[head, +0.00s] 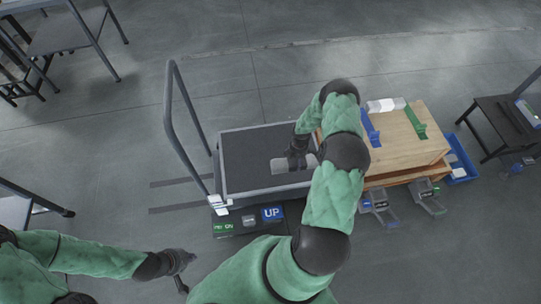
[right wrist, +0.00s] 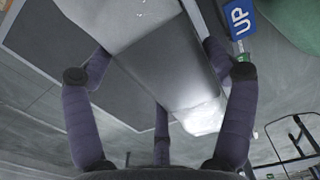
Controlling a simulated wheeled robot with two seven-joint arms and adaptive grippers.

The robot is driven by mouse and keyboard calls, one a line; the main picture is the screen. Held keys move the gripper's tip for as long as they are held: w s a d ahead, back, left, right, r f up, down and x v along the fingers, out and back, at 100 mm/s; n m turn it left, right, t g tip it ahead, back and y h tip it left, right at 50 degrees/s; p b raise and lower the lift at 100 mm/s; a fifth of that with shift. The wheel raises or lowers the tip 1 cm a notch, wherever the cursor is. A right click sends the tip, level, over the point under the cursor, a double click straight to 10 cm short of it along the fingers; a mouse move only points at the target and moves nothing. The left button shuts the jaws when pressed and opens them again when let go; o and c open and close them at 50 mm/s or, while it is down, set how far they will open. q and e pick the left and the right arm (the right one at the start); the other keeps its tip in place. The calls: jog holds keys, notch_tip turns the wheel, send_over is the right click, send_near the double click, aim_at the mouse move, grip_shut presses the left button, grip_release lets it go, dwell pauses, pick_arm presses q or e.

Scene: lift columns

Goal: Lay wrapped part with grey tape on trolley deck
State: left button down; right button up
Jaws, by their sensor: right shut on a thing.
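My right gripper (head: 297,160) is over the right part of the trolley deck (head: 250,150), a dark flat surface with a grey rim. It is shut on a pale grey wrapped part (head: 281,166). In the right wrist view, the wrapped part (right wrist: 165,65) lies between the spread fingers of my right gripper (right wrist: 158,90), with a shiny pale area at its lower end. I cannot make out the grey tape or tell whether the part touches the deck. My left gripper (head: 183,272) is empty at the lower left, its fingers apart.
A panel with a blue UP sign (head: 272,213) is at the trolley's front. The trolley handle (head: 170,120) rises at left. A wooden bench (head: 408,148) with blue and green pieces and a white item stands at right. The deck's left part is clear.

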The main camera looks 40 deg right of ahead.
jog(key=shift+w+d+f, duration=0.1)
jog(key=shift+w+f, duration=0.1)
jog(key=shift+f, duration=0.05)
jog(key=w+a+f+b, duration=0.1)
jog(key=w+f+b, duration=0.1)
jog(key=w+f, duration=0.1)
jog(key=w+a+f+b, duration=0.1)
jog(key=w+f+b, duration=0.1)
jog(key=w, duration=0.3)
jog(key=w+a+f+b, duration=0.1)
jog(key=w+f+b, duration=0.1)
jog(key=w+f, duration=0.1)
jog(key=shift+w+a+f+b, duration=0.25)
jog(key=shift+w+f+b, duration=0.05)
jog(key=shift+w, duration=0.3)
jog(key=shift+w+a+f+b, duration=0.1)
jog(key=shift+w+f+b, duration=0.2)
jog(key=shift+f, duration=0.15)
notch_tip(320, 180, down, 3)
jog(key=shift+w+f+b, duration=0.1)
jog(key=shift+b, duration=0.55)
jog(key=o, duration=1.5)
jog(key=shift+f, duration=0.1)
